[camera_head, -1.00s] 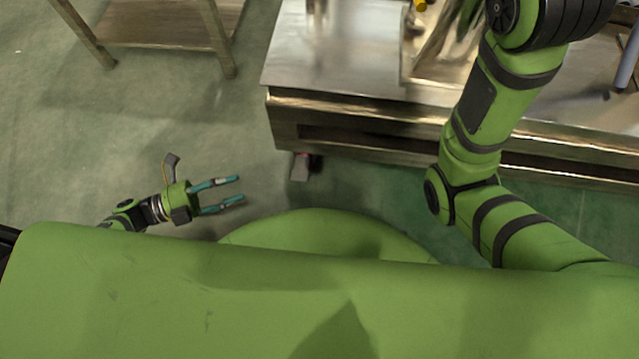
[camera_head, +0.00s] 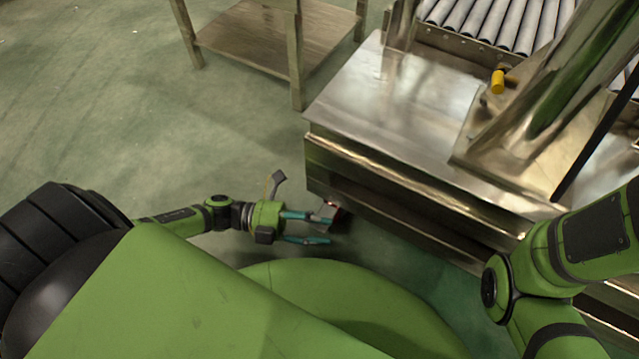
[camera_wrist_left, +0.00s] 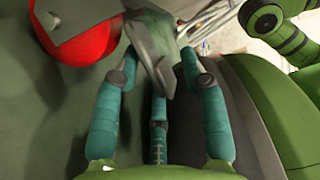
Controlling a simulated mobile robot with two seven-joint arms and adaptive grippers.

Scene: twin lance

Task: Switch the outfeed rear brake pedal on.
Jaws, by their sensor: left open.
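The brake pedal (camera_head: 327,211) is a small grey plate with a bit of red behind it, low by the foot of the metal machine in the head view. In the left wrist view a grey plate, apparently the pedal (camera_wrist_left: 152,50), lies between the fingertips, with a red rounded part (camera_wrist_left: 82,42) to its left. My left gripper (camera_head: 325,229) is open, its teal fingers pointing at the machine. The upper finger overlaps the pedal in the head view; I cannot tell whether they touch. My right arm shows at the right; its gripper is out of view.
The steel machine (camera_head: 365,95) with its flat top and lower ledge stands just beyond the pedal. Rollers (camera_head: 490,25) and a yellow knob (camera_head: 497,81) are above it. A low table (camera_head: 265,40) stands at the back. The green floor at the left is clear.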

